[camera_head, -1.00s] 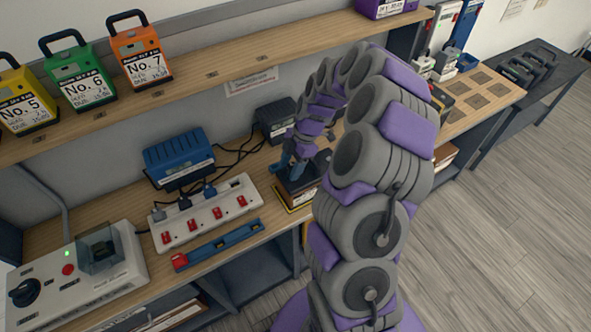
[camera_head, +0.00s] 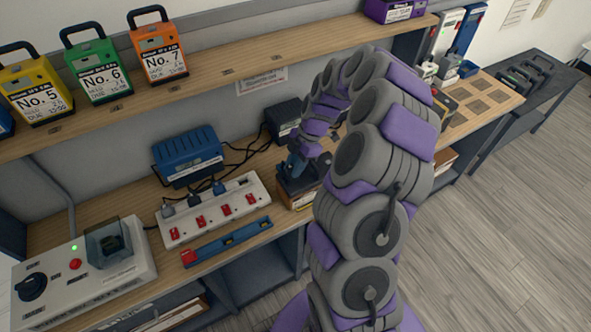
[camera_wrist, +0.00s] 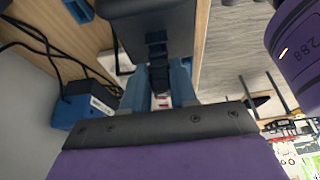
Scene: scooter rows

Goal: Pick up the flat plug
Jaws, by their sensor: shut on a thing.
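My gripper (camera_head: 294,164) is at the counter, by a dark box with a yellow edge (camera_head: 288,198). In the wrist view its two blue fingers (camera_wrist: 157,76) are shut on a black ribbed piece (camera_wrist: 157,46), which looks like the flat plug. A dark block (camera_wrist: 143,22) lies beyond the fingertips, and the plug overlaps it. I cannot tell whether they touch. In the head view the plug is too small and covered to make out.
A white power strip (camera_head: 236,205) with several plugs and red switches is left of my gripper. A blue level (camera_head: 236,238) lies in front. A blue charger (camera_head: 188,158) and black adapter (camera_head: 282,120) stand behind, with loose cables. A shelf (camera_head: 216,82) runs above.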

